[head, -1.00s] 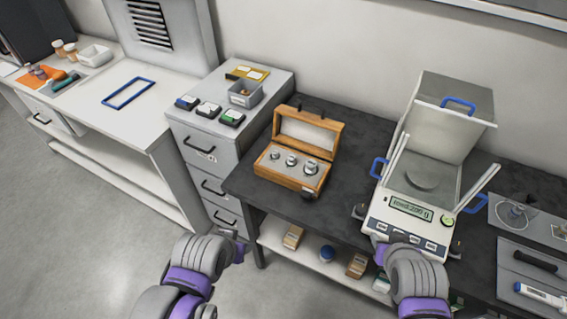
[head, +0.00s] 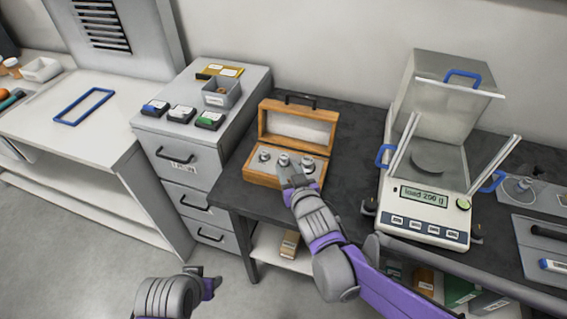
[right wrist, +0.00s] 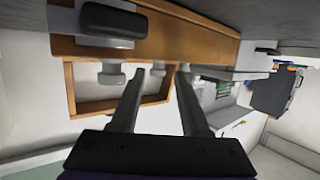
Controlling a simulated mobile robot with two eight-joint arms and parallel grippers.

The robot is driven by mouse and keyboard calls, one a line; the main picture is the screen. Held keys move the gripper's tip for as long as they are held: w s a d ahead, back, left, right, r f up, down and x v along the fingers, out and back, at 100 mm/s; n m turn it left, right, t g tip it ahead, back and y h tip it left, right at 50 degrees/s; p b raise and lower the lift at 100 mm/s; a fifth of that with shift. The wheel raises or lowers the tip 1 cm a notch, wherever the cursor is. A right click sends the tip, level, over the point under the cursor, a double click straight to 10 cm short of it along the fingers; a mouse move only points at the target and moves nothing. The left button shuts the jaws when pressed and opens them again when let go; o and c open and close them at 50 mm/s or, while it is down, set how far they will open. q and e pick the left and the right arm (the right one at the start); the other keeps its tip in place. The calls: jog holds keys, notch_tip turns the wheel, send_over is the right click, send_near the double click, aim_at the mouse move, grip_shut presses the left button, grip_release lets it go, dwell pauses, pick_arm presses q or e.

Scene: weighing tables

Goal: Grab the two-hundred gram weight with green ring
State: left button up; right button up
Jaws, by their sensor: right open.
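The open wooden box (head: 255,178) on the dark table holds three metal weights in a row: left (head: 264,156), middle (head: 284,159) and right (head: 307,164). I cannot make out a green ring on any of them. My right gripper (head: 288,172) is open at the box's front, its fingers close to the middle weight and partly covering it. In the right wrist view the box (right wrist: 190,35) appears upside down, with one weight (right wrist: 112,74) left of the open fingers (right wrist: 170,72). My left gripper (head: 212,278) hangs low over the floor, away from the table; its jaws are unclear.
A balance (head: 410,222) with an open glass cover stands right of the box, its display reading "load 200 g". The box lid (head: 298,125) stands open behind the weights. A grey drawer cabinet (head: 150,140) is at the left. Dark table top is clear between box and balance.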

aim_at(285, 160)
jog(key=shift+r+x, duration=0.2)
jog(key=shift+x, duration=1.2)
jog(key=shift+r+x, duration=0.15)
jog(key=shift+x, duration=1.2)
jog(key=shift+w+d, duration=0.1)
jog(key=shift+c, duration=0.3)
grip_shut()
